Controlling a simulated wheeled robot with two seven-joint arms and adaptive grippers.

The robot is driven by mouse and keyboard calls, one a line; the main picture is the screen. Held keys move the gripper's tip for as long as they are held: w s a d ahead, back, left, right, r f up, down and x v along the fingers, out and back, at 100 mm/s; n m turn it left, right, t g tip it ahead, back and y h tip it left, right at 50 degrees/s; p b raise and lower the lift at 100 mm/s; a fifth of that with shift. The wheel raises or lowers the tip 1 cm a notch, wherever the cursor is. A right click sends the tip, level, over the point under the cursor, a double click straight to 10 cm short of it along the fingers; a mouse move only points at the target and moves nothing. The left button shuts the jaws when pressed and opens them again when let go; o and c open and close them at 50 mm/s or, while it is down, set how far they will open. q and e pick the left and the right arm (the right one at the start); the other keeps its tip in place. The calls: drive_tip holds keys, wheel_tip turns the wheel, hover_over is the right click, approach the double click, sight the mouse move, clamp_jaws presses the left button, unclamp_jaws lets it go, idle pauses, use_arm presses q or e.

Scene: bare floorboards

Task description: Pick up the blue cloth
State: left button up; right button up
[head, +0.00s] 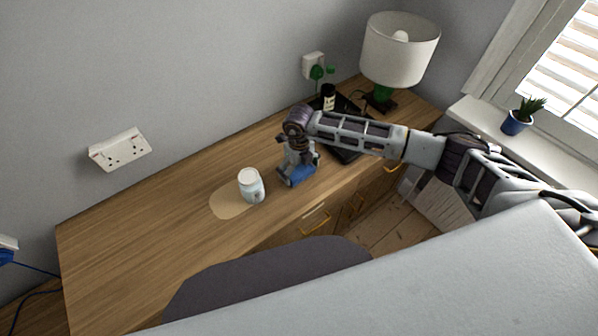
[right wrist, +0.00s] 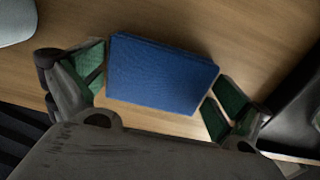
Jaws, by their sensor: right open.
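The blue cloth (right wrist: 160,75) is a folded, flat rectangular block on the wooden desk. In the head view the cloth (head: 298,175) shows partly under my right gripper (head: 297,172). In the right wrist view my right gripper (right wrist: 158,95) is open, with its green-padded fingers on either side of the cloth, close to its left and right edges. I cannot tell whether the fingers touch it. My left gripper is not in view.
A white jar (head: 251,186) stands on a pale round mat (head: 226,203) left of the cloth. A black tray (head: 347,153), a dark bottle (head: 328,97) and a lamp (head: 399,50) are to the right and behind. The left desk top (head: 130,245) is clear.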

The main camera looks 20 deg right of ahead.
sight(299, 169)
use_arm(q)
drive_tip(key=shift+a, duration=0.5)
use_arm(e)
drive_tip(key=c, duration=0.6)
drive_tip(key=shift+r, duration=0.1)
drive_tip(key=shift+c, duration=0.2)
drive_tip(key=shift+r, duration=0.8)
wheel_tip(299, 169, up, 7)
drive_tip(key=shift+f+b, duration=0.1)
drive_tip(key=shift+b, duration=0.45)
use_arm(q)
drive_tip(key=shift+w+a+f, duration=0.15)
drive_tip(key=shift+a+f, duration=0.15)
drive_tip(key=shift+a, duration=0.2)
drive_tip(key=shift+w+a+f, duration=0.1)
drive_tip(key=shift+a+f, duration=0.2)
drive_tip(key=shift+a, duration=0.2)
use_arm(e)
drive_tip(key=shift+r, duration=0.75)
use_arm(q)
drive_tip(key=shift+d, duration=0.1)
